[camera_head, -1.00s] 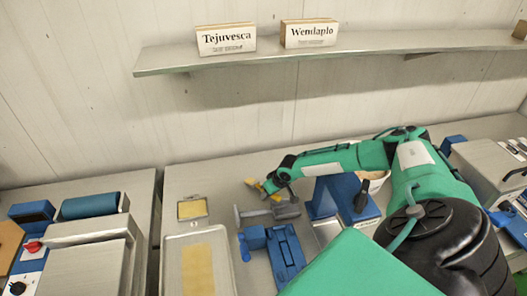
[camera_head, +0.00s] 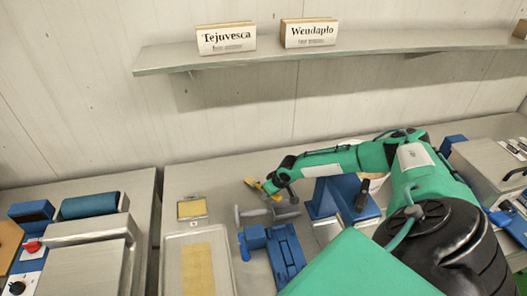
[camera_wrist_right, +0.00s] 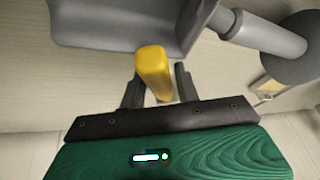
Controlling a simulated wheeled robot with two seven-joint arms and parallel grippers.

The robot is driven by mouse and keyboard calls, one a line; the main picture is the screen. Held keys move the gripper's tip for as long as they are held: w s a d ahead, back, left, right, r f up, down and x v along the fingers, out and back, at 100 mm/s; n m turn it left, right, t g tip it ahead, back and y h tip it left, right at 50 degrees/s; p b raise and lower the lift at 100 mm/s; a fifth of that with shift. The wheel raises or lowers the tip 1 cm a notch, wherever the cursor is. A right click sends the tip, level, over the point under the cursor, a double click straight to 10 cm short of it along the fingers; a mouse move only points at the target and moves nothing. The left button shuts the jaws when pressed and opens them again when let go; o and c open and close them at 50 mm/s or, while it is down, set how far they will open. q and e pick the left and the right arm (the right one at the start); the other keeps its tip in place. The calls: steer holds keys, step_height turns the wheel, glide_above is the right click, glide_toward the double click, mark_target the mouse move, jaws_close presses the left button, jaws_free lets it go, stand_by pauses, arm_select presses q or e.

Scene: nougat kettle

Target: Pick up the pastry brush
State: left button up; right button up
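My right gripper (camera_head: 268,190) reaches over the worktop from the right. In the right wrist view, a yellow bar (camera_wrist_right: 153,72), which looks like the pastry brush's handle, sits between its two dark fingers (camera_wrist_right: 158,88). Yellow also shows at the gripper in the head view (camera_head: 254,184). The fingers are close to the bar's sides, but I cannot tell whether they press on it. The bristles are not clearly visible. My left gripper is not in view.
A grey tool with a round shaft (camera_wrist_right: 262,33) lies close beyond the fingers. A blue device (camera_head: 284,248) and a metal tray (camera_head: 172,258) stand nearby on the worktop. A shelf (camera_head: 370,46) with two name signs runs along the wall above.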

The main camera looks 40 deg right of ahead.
jaws_close()
steer(key=shift+r, duration=0.2)
